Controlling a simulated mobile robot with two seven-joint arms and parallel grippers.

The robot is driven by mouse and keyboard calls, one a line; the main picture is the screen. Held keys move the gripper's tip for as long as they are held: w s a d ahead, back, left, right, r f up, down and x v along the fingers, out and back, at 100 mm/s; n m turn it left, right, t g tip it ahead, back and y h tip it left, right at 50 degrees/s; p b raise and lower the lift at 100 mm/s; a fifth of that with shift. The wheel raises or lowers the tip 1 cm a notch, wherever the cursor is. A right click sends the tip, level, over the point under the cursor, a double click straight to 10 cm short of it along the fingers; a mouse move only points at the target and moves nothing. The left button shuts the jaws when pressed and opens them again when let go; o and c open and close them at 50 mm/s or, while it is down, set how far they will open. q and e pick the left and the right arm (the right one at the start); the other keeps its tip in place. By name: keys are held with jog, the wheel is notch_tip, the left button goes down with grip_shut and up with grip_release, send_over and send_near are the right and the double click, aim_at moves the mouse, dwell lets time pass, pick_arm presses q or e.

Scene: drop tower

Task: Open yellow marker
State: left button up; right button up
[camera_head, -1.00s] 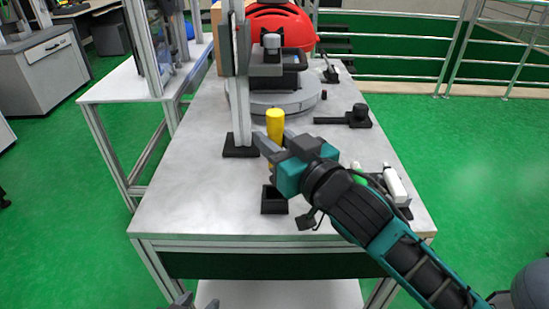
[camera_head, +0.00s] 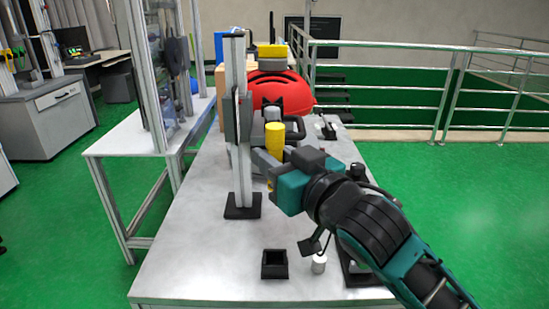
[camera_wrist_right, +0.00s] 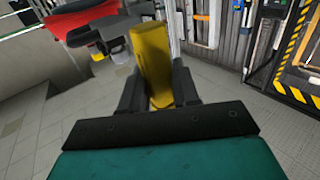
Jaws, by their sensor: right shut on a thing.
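The yellow marker (camera_head: 275,138) is a thick upright cylinder in front of the red helmet in the head view. My right gripper (camera_head: 267,166) is shut around its lower part and holds it above the table. In the right wrist view, the marker (camera_wrist_right: 152,62) stands up between the two dark fingers of my right gripper (camera_wrist_right: 158,82). The fingers hide its lower part, and I cannot make out a seam between cap and body. My left gripper is not in view.
An upright metal post (camera_head: 240,125) on a black base (camera_head: 242,206) stands just left of the marker. A red helmet (camera_head: 281,90) is behind. A small black square holder (camera_head: 274,265) and a white cylinder (camera_head: 319,264) are at the table front. The table's left front is clear.

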grip_shut()
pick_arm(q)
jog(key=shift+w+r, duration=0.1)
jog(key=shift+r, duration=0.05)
pick_arm(e)
jog(key=shift+d, duration=0.1)
jog(key=shift+d+r+p, duration=0.2)
jog(key=shift+p, duration=0.25)
pick_arm(q)
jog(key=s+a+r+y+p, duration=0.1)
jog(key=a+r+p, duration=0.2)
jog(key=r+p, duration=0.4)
jog(key=p, duration=0.3)
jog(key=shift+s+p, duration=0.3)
jog(key=shift+p, duration=0.1)
pick_arm(e)
jog(key=s+d+f+m+t+h, duration=0.1)
jog(key=s+d+f+m+h, duration=0.1)
jog(key=d, duration=0.7)
jog(key=s+d+f+m+t+h, duration=0.2)
jog(key=s+d+m+h, duration=0.2)
jog(key=d+h, duration=0.4)
jog(key=shift+s+d+f+m, duration=0.35)
jog(key=shift+s+d+m, duration=0.05)
jog(key=shift+s+d, duration=0.45)
